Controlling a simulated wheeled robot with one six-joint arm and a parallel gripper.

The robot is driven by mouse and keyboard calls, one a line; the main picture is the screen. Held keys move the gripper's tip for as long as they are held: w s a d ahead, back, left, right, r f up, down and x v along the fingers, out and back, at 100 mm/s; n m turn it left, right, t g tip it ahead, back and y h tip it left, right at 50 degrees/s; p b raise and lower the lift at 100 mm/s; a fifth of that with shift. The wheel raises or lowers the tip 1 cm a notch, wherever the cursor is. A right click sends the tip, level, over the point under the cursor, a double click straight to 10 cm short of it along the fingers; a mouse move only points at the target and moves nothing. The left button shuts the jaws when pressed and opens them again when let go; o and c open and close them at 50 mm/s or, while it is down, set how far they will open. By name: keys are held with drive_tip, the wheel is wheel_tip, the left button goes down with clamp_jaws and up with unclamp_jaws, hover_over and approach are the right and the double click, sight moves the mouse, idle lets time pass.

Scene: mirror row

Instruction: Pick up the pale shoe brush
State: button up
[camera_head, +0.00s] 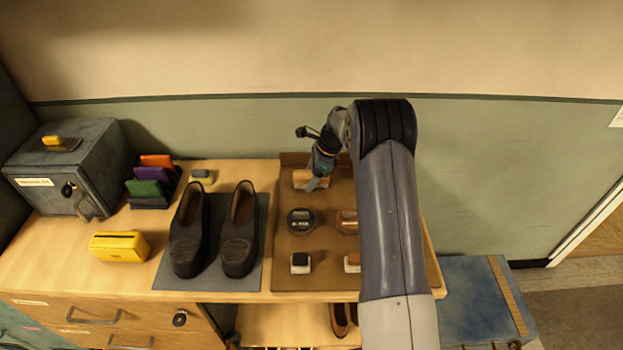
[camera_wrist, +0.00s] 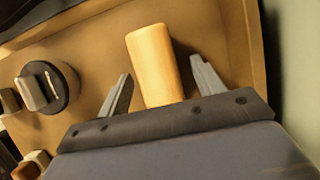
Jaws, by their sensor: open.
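The pale shoe brush (camera_head: 299,178) lies at the back of the brown tray (camera_head: 285,281), partly hidden by my gripper (camera_head: 317,183) in the head view. In the wrist view the brush (camera_wrist: 152,58) shows as a pale wooden block, lying lengthwise between the two fingers of my gripper (camera_wrist: 161,72). The fingers are open, one on each side, with a gap visible beside the brush. Its underside is hidden, and I cannot tell how high the fingers are above the tray.
A dark-lidded tin (camera_head: 300,221) and a small dark-topped brush (camera_head: 300,263) stand nearer in the tray. Dark shoes (camera_head: 239,240) stand left of the tray. The tray's raised wall (camera_wrist: 250,45) is close to the right finger.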

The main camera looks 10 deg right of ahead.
drive_tip(key=shift+f, duration=0.2)
drive_tip(key=shift+c, duration=0.4)
drive_tip(key=c, duration=1)
wheel_tip(320, 180, up, 11)
drive_tip(key=shift+f+b, duration=0.2)
drive_tip(key=shift+b, duration=0.7)
drive_tip(key=shift+c, duration=0.2)
